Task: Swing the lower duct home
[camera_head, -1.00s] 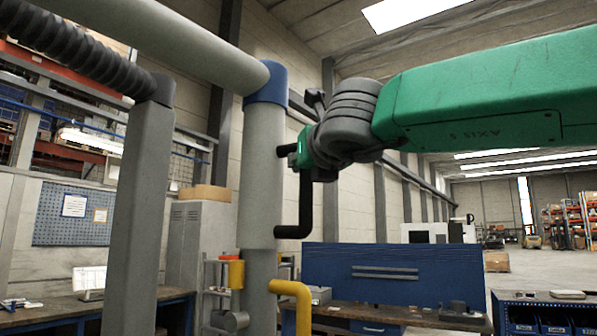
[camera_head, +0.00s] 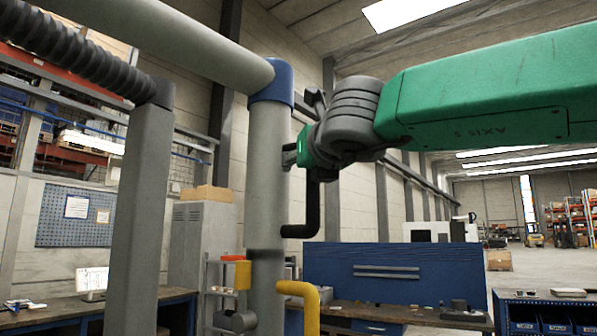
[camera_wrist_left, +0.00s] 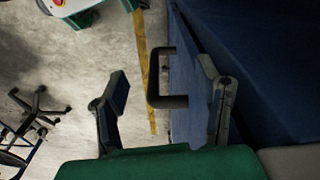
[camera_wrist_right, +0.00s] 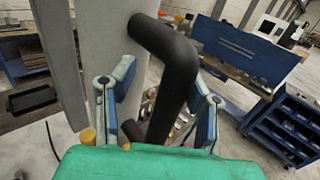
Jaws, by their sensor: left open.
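The lower duct (camera_head: 266,170) is a grey upright pipe below a blue collar (camera_head: 271,82). A black bent handle (camera_head: 314,208) stands out from its right side, and a yellow handle (camera_head: 308,295) sits lower. My right gripper (camera_head: 300,158) is at the upper part of the black handle, partly hiding it. In the right wrist view the black handle (camera_wrist_right: 168,60) passes between my right gripper's (camera_wrist_right: 163,92) spread fingers, nearer the right pad; contact is unclear. My left gripper (camera_wrist_left: 162,78) is open, with a dark C-shaped bar (camera_wrist_left: 168,101) between its fingers, and out of the head view.
A grey horizontal pipe (camera_head: 175,40) runs to the collar. A grey post (camera_head: 140,210) with a ribbed black hose (camera_head: 65,42) stands at left. A blue bench panel (camera_head: 392,268) stands behind. In the left wrist view a blue surface (camera_wrist_left: 260,70) lies close at right.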

